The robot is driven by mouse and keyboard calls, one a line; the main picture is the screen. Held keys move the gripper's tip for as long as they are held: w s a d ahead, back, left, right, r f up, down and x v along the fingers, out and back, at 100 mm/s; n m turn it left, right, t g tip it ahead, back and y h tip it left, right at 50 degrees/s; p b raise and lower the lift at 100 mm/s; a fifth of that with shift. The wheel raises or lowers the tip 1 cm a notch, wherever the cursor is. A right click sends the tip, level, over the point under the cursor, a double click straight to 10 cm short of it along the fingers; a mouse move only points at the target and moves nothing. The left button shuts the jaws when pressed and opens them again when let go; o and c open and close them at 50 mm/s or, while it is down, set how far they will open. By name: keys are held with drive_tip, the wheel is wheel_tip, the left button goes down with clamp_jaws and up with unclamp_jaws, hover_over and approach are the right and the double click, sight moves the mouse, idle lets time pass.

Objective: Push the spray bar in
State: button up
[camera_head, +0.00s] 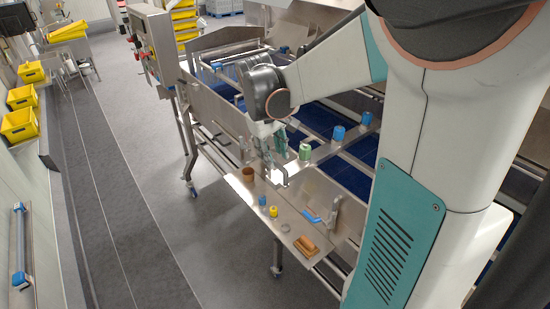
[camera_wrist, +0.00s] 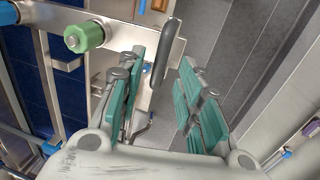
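My gripper (camera_wrist: 165,78) is open, its teal-padded fingers apart with nothing clamped between them. In the head view my gripper (camera_head: 272,150) hangs over the near side of the conveyor frame. A dark grey upright handle (camera_wrist: 165,52) shows beyond the fingers, close to the left finger; I cannot tell if they touch. A green cap (camera_wrist: 84,37) on a bar end sits left of the fingers on the steel rail, and shows in the head view (camera_head: 305,151). Bars with blue caps (camera_head: 338,133) lie farther along. Which part is the spray bar is not clear.
A steel shelf (camera_head: 262,218) in front of the conveyor holds a brown cup (camera_head: 248,174), a wooden-backed brush (camera_head: 305,245) and small blue and yellow items. Blue belt (camera_head: 345,175) lies behind the rail. Grey floor (camera_head: 140,180) is open at left.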

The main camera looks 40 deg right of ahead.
wheel_tip(320, 180, up, 9)
drive_tip(key=a, duration=0.2)
drive_tip(key=shift+r, duration=0.15)
drive_tip(key=shift+s, duration=0.1)
